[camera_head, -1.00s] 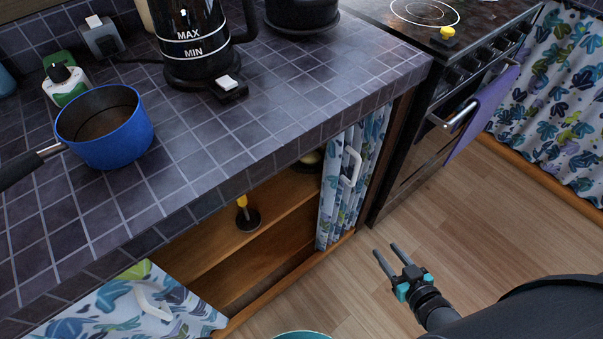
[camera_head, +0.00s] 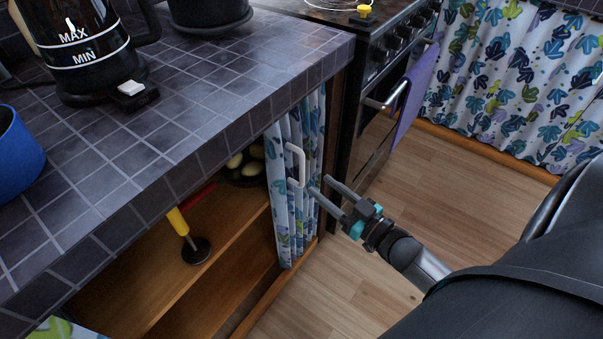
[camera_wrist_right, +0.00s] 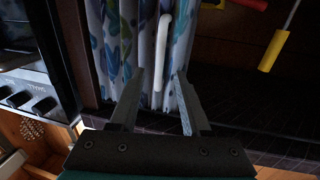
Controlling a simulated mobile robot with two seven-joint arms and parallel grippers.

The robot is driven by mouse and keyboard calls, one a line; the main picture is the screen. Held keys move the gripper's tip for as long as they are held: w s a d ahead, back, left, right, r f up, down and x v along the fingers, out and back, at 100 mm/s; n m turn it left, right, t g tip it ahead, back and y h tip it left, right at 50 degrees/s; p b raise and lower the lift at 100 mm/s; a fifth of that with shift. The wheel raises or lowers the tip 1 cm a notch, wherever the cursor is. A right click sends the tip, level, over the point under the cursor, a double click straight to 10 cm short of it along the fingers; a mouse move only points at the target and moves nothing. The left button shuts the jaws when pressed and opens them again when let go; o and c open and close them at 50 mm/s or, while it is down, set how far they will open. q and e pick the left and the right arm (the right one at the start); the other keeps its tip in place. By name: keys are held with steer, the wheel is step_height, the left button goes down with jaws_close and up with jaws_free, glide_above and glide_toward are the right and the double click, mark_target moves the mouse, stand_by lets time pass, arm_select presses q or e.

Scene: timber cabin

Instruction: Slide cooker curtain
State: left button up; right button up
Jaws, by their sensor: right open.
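The cooker-side curtain (camera_head: 283,210) is white with blue and green leaves. It hangs bunched at the right end of the open shelf, beside the cooker. A white handle (camera_head: 296,165) stands upright on its front. My right gripper (camera_head: 321,185) is open and empty, its fingers pointing at the curtain just right of and below the handle. In the right wrist view, the handle (camera_wrist_right: 162,50) hangs between the curtain folds (camera_wrist_right: 125,45), beyond the open fingers (camera_wrist_right: 160,85); I cannot tell if they touch. My left gripper is out of view.
The tiled counter (camera_head: 190,125) overhangs the shelf (camera_head: 165,265). A yellow-handled tool (camera_head: 180,222) stands on the shelf. The black cooker (camera_head: 362,130) with a purple towel (camera_head: 414,90) is close to the right. A blue pot (camera_head: 15,155) and a kettle (camera_head: 85,50) stand on the counter. The wood floor is clear.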

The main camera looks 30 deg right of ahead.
mark_target(304, 173)
steer(key=w+b, duration=0.1)
steer(key=w, duration=0.2)
steer(key=w+a+b, duration=0.1)
steer(key=w, duration=0.2)
steer(key=shift+a+f, duration=0.1)
steer(key=shift+a, duration=0.05)
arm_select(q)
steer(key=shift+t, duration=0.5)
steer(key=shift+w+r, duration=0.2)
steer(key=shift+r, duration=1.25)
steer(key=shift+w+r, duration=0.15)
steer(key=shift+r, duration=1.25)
arm_select(e)
steer(key=shift+w+a, duration=0.15)
steer(key=shift+w, duration=0.7)
steer(key=shift+c, duration=0.2)
jaws_close()
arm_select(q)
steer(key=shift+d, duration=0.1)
